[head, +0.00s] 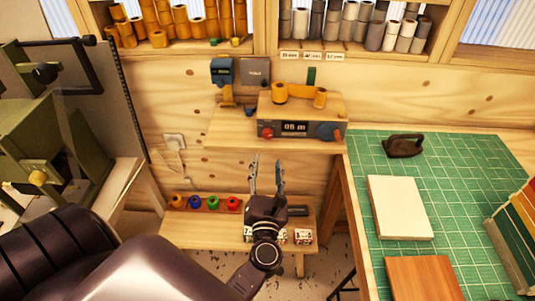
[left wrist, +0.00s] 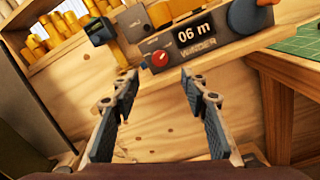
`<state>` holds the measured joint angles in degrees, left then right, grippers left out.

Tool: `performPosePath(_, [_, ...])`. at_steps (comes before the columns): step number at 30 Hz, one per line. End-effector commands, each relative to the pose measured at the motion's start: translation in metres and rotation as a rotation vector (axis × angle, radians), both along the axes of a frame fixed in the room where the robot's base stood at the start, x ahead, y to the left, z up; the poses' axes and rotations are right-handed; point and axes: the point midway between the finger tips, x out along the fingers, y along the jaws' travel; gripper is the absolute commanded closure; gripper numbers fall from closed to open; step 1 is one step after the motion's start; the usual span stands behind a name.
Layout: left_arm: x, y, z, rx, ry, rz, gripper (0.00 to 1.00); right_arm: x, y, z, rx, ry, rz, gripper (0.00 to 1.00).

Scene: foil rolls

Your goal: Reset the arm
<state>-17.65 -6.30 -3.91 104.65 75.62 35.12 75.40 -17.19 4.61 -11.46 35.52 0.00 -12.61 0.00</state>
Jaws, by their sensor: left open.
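My left gripper (head: 266,178) is open and empty, pointing up in the head view. It is in front of the wooden wall, above a low bench and below the shelf with the winder. In the left wrist view its two fingers (left wrist: 157,97) are spread wide, with only bare wood panel between them. The winder (head: 295,130) has a display reading 06 m, a red knob and a blue knob; it also shows in the left wrist view (left wrist: 195,45), beyond the fingertips. My right gripper does not show.
The low bench (head: 200,232) holds several coloured rolls and small boxes. At right, a green cutting mat (head: 460,185) carries a cream block (head: 399,207), a brown block (head: 423,278) and a dark iron (head: 404,146). A green machine (head: 45,140) stands at left. Foil rolls (head: 180,20) fill the upper shelves.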

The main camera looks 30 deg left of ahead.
Motion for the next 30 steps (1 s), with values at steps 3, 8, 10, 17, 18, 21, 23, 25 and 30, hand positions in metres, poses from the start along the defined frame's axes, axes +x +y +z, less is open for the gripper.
performPosePath(3, [-0.008, -0.005, -0.001, -0.002, 0.0, -0.002, 0.59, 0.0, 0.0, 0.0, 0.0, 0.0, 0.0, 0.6])
performPosePath(8, [-0.01, -0.007, 0.0, -0.001, -0.002, -0.001, 0.59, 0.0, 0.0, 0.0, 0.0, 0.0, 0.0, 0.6])
performPosePath(10, [-0.01, -0.007, 0.0, -0.001, -0.002, 0.0, 0.59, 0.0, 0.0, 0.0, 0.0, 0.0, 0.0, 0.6])
performPosePath(17, [-0.01, -0.007, 0.0, -0.001, -0.001, -0.001, 0.59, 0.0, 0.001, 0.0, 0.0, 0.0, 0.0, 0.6])
performPosePath(18, [-0.01, -0.007, 0.0, -0.001, -0.001, -0.001, 0.59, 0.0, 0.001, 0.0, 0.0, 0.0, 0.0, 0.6])
performPosePath(21, [-0.01, -0.007, -0.001, 0.002, 0.001, -0.002, 0.59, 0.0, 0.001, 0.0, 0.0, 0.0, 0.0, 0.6])
performPosePath(23, [-0.009, -0.01, -0.007, 0.022, 0.018, -0.012, 0.59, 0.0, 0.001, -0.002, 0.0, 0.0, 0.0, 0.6])
performPosePath(25, [-0.005, -0.018, -0.024, 0.089, 0.07, -0.045, 0.59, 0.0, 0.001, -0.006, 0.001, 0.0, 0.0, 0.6])
performPosePath(30, [0.001, -0.063, -0.116, 0.448, 0.332, -0.236, 0.59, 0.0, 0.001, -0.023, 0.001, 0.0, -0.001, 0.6])
